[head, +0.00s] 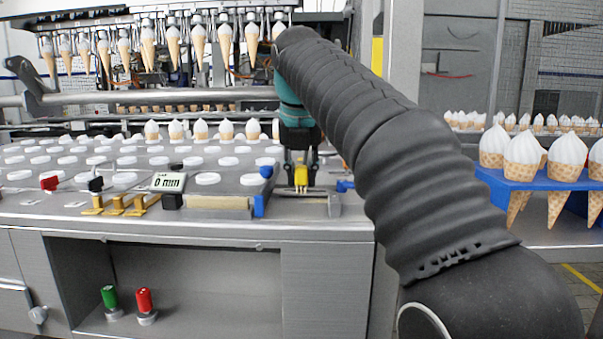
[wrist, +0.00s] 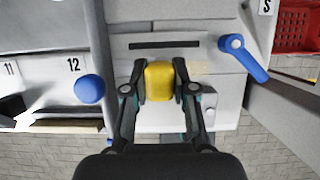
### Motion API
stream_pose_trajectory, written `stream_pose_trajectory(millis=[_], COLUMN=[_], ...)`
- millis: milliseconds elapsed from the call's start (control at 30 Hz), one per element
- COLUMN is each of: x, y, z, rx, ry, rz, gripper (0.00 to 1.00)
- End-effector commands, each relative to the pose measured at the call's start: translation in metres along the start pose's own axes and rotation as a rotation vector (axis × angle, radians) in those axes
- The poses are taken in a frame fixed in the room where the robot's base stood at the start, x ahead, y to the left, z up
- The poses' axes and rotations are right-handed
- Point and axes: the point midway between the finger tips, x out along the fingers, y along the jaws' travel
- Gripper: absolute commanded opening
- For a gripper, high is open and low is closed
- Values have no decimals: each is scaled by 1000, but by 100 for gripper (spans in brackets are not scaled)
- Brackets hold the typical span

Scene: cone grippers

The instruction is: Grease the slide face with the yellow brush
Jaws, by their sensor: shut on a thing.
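The yellow brush (head: 301,177) is held upright between the fingers of my gripper (head: 300,160), low over the right end of the machine's front ledge. In the wrist view my gripper (wrist: 159,72) is shut on the sides of the yellow brush (wrist: 158,82). A pale metal plate (wrist: 195,48) with a dark slot lies just beyond the brush and looks like the slide face. A faint yellowish patch (wrist: 198,69) shows on it, right of the brush.
A blue knob (wrist: 89,89) is left of my gripper and a blue lever (wrist: 243,57) is right. A "0 mm" display (head: 168,182) and yellow hooks (head: 120,206) sit left on the ledge. Cones hang above; a blue cone rack (head: 530,183) stands right.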

Motion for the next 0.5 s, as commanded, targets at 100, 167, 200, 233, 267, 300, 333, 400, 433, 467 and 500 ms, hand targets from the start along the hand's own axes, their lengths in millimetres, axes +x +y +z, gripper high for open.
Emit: stream_pose_trajectory(millis=[100,167,200,233,267,300,333,400,433,467,500], x=[0,0,1,1,2,2,3,4,4,5,6], y=[0,0,0,0,0,0,0,0,0,0,0], z=[0,0,0,0,-1,-1,-1,-2,-2,-2,-2], rx=[0,0,0,0,0,0,0,0,0,0,0], ry=[0,0,0,0,0,0,0,0,0,0,0], rz=[0,0,0,0,0,0,0,0,0,0,0], gripper=[0,0,0,0,0,0,0,0,0,0,0])
